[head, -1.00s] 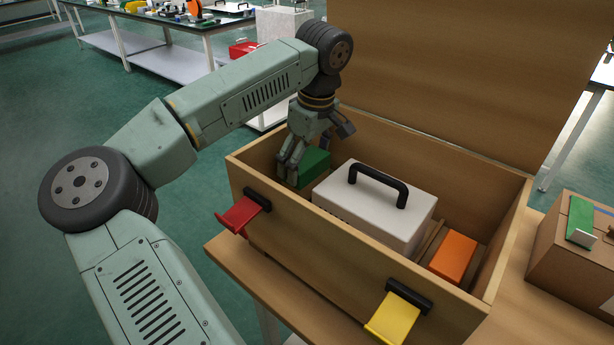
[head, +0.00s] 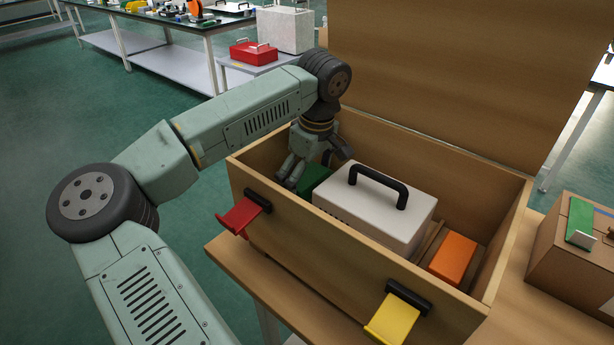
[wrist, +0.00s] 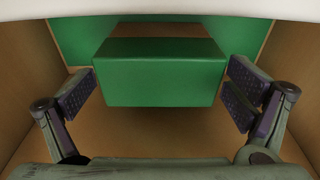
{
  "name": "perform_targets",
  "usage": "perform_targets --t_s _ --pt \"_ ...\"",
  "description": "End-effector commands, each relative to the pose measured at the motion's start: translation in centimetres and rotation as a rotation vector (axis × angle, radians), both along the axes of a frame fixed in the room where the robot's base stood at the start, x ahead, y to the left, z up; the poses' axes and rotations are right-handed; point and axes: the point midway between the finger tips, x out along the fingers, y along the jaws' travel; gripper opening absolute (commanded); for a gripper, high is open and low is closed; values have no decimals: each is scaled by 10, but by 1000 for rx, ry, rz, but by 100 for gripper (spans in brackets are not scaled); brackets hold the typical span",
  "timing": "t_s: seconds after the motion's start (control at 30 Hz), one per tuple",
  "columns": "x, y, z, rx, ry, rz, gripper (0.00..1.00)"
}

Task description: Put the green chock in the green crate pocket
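My gripper (head: 315,167) reaches down into the crate, with one finger on each side of the chock. The green surface of the crate pocket (wrist: 252,75) shows behind and beside the chock. Whether the chock touches the pocket's floor cannot be told.
A white case (head: 370,215) with a black handle fills the crate's middle. An orange block (head: 453,258) lies at right. The crate (head: 330,265) has an open lid (head: 450,70) behind, and red (head: 240,215) and yellow (head: 392,318) latches in front. A cardboard box (head: 570,260) stands right.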

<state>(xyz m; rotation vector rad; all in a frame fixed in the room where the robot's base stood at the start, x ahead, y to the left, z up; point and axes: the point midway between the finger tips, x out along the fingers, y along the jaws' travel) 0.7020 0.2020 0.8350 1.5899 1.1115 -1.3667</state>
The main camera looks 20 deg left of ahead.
Motion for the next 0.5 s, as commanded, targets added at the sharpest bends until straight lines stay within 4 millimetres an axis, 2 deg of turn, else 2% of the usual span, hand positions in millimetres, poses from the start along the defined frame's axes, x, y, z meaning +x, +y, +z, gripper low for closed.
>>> perform_targets --t_s 0.3,0.43,0.5 --pt "0 0 1 0 0 0 100" --pt "0 -1 10 2 -2 0 100" --pt "0 -2 21 5 -2 1 100"
